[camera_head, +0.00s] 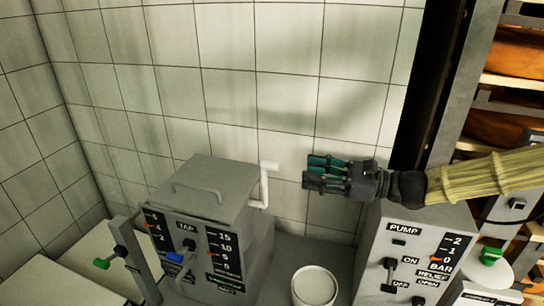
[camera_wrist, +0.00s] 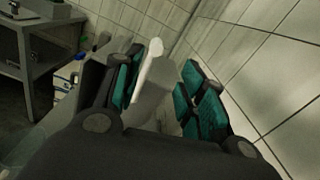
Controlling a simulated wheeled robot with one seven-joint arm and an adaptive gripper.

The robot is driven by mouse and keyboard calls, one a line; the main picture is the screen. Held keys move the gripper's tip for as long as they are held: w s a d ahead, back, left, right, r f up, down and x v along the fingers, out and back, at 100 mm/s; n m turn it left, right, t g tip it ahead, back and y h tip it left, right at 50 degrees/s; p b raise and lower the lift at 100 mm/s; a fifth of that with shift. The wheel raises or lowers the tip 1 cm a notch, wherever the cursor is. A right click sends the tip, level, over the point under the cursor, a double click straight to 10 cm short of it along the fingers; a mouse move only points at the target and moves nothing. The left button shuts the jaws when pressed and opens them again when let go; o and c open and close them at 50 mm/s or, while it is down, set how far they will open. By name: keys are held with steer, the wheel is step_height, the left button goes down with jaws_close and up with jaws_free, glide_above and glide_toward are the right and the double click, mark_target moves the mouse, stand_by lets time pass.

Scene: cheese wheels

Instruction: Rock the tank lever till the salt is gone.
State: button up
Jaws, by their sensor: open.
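The grey tank (camera_head: 222,181) stands at lower centre-left in the head view, with a closed-looking lid. A white cranked lever (camera_head: 264,187) rises on its right side, its short grip bent to the right at the top. My gripper (camera_head: 307,171) is open and empty in the head view, just right of the lever's grip and apart from it. In the wrist view, my gripper (camera_wrist: 172,64) has its green-padded fingers spread. The white lever (camera_wrist: 151,68) shows beyond them, in the gap near the left finger. No salt is visible.
The tank's front panel (camera_head: 197,254) has a blue-handled tap and scales. A pump box (camera_head: 424,245) stands below my arm. A white round container (camera_head: 314,286) sits between them. Shelves of cheese wheels (camera_head: 515,50) are at right. A tiled wall (camera_head: 225,70) lies behind.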

mark_target(279, 167)
steer(key=p+x, duration=0.1)
steer(key=x, duration=0.5)
steer(key=s+p+x, duration=0.1)
steer(key=x, duration=0.2)
steer(key=shift+w+a+r+p, duration=0.1)
steer(key=shift+a+r+p, duration=0.15)
steer(key=shift+a+p, duration=0.15)
steer(key=shift+w+a, duration=0.2)
steer(key=shift+a, duration=0.25)
steer(key=shift+a+f, duration=0.1)
jaws_close()
